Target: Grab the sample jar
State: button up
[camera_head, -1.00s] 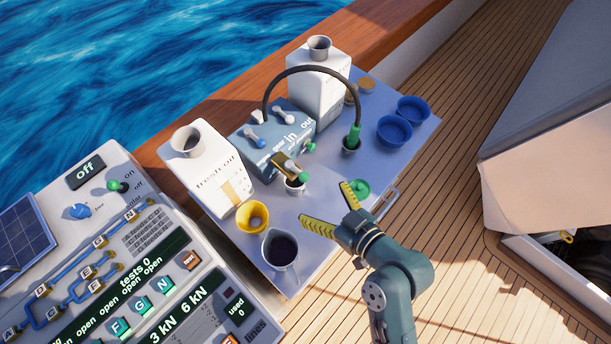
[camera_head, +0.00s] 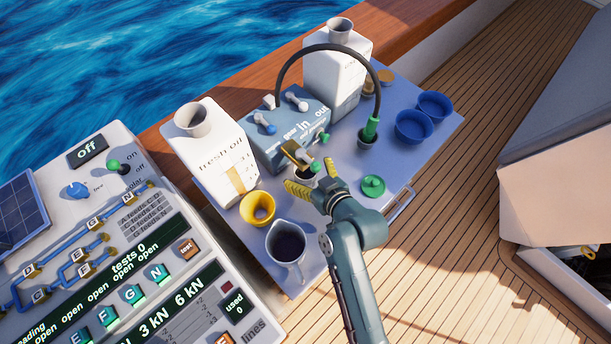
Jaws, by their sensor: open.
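A small white-rimmed jar with dark contents (camera_head: 305,174), which looks like the sample jar, stands on the blue-grey table below a brass and green tap (camera_head: 297,153) at the front of the pump box. My gripper (camera_head: 313,178) is open, its yellow-padded fingers low over the table. The fingertips reach to the jar, one on its left front side and one on its right. The gripper hides the jar's lower part, and I cannot tell whether the fingers touch it. A green knobbed lid (camera_head: 373,187) lies on the table right of my gripper.
The pump box (camera_head: 285,125) and fresh oil container (camera_head: 213,150) are behind. A cup (camera_head: 367,141) holds a green hose nozzle. Blue bowls (camera_head: 413,126) stand at right.

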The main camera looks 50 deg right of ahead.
jog(key=shift+x, duration=1)
jog(key=shift+r, duration=0.15)
jog(key=c, duration=1.3)
jog(key=shift+s, duration=0.1)
jog(key=shift+c, duration=0.2)
jog(key=shift+r, duration=0.1)
